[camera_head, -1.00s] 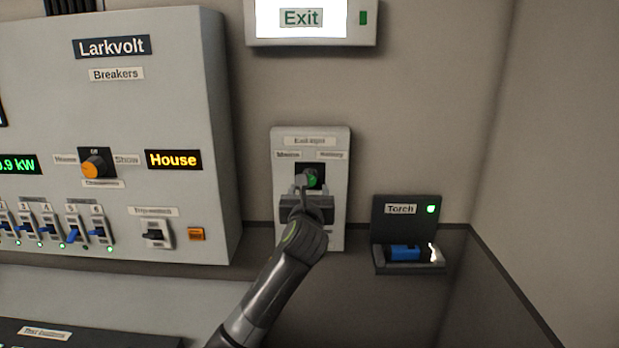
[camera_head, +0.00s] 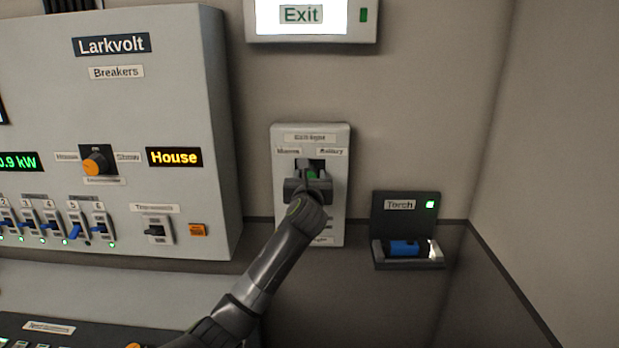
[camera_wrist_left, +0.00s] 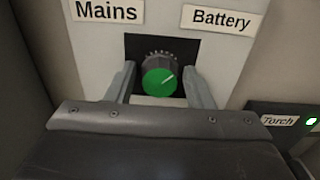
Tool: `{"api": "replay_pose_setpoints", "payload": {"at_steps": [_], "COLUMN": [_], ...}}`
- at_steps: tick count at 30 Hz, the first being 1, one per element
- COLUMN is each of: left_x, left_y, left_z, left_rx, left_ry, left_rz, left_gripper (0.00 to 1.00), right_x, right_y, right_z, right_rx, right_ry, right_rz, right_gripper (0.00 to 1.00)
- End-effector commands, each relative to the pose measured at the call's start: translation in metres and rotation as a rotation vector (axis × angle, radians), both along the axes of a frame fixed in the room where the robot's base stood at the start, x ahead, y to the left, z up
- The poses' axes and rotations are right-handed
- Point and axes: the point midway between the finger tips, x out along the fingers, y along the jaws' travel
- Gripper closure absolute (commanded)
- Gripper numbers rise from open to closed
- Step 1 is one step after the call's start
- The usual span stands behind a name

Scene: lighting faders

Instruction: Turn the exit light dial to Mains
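The exit light dial is a green-faced knob (camera_wrist_left: 159,80) on a black square under the labels Mains (camera_wrist_left: 108,11) and Battery (camera_wrist_left: 222,20). Its white pointer line slants up and to the right, towards the Battery side. In the head view the dial (camera_head: 312,174) sits on a pale wall panel (camera_head: 338,215), partly hidden by my gripper. My left gripper (camera_wrist_left: 159,88) is open, with one finger on each side of the knob; gaps show between the fingers and the knob. It also shows in the head view (camera_head: 313,171). My right gripper is not in view.
A lit Exit sign (camera_head: 301,14) hangs above the panel. A torch in its holder (camera_head: 405,250) is at the lower right. The Larkvolt breaker cabinet (camera_head: 190,90) stands out from the wall on the left, with an orange dial (camera_head: 95,164) and several switches.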

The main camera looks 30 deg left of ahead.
Motion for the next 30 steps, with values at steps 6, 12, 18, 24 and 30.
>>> {"api": "replay_pose_setpoints", "payload": {"at_steps": [6,12,18,24,30], "left_x": [0.000,0.000,0.000,0.000,-0.001], "left_y": [0.000,0.000,0.000,0.000,0.001], "left_z": [0.000,0.000,0.001,0.002,0.001], "left_rx": [0.000,-0.005,-0.047,-0.152,-0.303], "left_ry": [0.000,-0.002,-0.027,-0.091,-0.183], "left_rz": [0.000,0.000,0.000,0.000,0.000], "left_gripper": [0.81,0.88,0.88,0.88,0.88], "right_x": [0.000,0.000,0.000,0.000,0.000], "right_y": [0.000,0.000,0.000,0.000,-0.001], "right_z": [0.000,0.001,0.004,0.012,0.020], "right_rx": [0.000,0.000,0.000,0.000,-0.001], "right_ry": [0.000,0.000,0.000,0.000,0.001], "right_rz": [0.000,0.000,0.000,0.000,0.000], "right_gripper": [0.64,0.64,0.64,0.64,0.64]}}
